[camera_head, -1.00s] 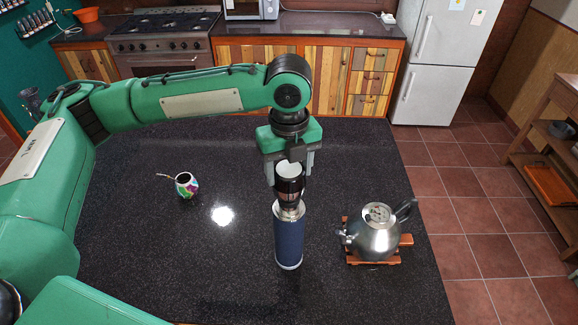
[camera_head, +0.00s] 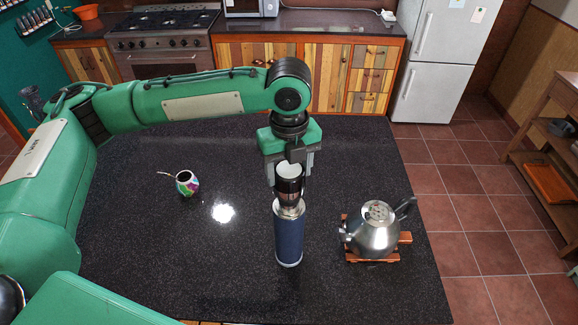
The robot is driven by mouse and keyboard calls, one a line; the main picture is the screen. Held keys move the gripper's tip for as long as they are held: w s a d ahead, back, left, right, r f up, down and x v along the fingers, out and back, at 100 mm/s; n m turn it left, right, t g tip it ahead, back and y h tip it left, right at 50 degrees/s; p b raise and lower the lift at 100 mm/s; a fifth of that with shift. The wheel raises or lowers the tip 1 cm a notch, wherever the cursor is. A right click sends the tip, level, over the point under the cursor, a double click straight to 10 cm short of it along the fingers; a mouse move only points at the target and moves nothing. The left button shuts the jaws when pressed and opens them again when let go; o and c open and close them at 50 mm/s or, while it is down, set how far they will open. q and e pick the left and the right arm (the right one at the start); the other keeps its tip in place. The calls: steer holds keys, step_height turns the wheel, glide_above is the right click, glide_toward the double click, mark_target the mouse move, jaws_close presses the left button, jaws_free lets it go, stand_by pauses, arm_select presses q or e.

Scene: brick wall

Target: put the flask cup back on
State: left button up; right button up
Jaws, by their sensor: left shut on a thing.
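A blue flask (camera_head: 289,238) with a steel collar stands upright on the dark speckled countertop. The flask cup (camera_head: 289,181), dark and steel with a pale top, is between the fingers of my left gripper (camera_head: 290,172). My left gripper points down and is shut on the cup, directly over the flask. The cup lines up with the flask's neck. I cannot tell whether the cup rests on the flask or is slightly above it. My right gripper is not in view.
A steel kettle (camera_head: 374,232) stands on a wooden trivet (camera_head: 404,238) to the right of the flask. A colourful mate gourd (camera_head: 187,184) with a straw stands to the left. The countertop (camera_head: 150,250) is otherwise clear around them.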

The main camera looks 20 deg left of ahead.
arm_select(q)
steer(key=shift+f, duration=1.1)
steer(key=shift+f+b, duration=0.25)
steer(key=shift+b, duration=0.05)
steer(key=shift+f, duration=0.75)
steer(key=shift+f, duration=0.65)
stand_by(0.6)
steer(key=shift+f+p, duration=0.25)
steer(key=shift+p, duration=0.05)
steer(key=o, duration=1.1)
steer(key=shift+c, duration=0.2)
